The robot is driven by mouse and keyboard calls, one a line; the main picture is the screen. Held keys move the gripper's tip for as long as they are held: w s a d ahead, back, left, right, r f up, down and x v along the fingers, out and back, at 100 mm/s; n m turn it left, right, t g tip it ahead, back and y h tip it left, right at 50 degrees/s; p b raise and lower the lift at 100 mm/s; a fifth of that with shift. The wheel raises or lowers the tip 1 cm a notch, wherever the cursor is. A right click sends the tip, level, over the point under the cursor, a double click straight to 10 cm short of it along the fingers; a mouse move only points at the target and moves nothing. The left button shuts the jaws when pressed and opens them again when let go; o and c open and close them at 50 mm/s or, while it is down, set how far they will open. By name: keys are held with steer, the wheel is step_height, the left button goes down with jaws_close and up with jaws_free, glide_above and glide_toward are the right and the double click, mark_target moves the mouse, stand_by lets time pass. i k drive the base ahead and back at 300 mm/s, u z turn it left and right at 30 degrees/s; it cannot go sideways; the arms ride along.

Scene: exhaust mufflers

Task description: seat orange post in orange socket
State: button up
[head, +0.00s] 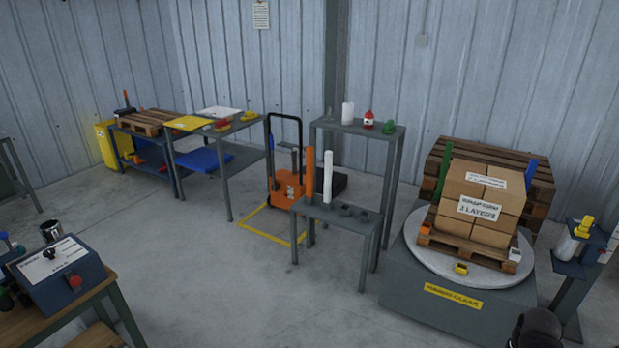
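The orange post (309,175) stands upright at the left end of the low grey rack (352,226), beside a white post (327,178). The orange socket (425,229) is a small orange block at the left front corner of the wooden pallet on the round turntable (440,259). No post stands in it. A green post (443,172) and a blue post (530,173) stand at the pallet's back corners. A white socket (514,254) sits at its right front corner. My gripper cannot be made out; a dark rounded shape at the bottom right is unclear.
Stacked cartons (481,203) fill the pallet's middle. A yellow block (461,268) sits on the turntable's front rim. A taller grey shelf (358,130) stands behind the rack, an orange pallet jack (287,187) to its left. Open floor (230,270) lies in front of the rack.

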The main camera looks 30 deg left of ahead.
mark_target(478, 209)
steer(key=u, duration=0.35)
steer(key=i, duration=0.55)
steer(key=u, duration=0.65)
steer(key=i, duration=0.85)
steer(key=u, duration=0.35)
steer(key=i, duration=2)
steer(key=z, duration=1)
steer(key=i, duration=0.55)
steer(key=z, duration=0.2)
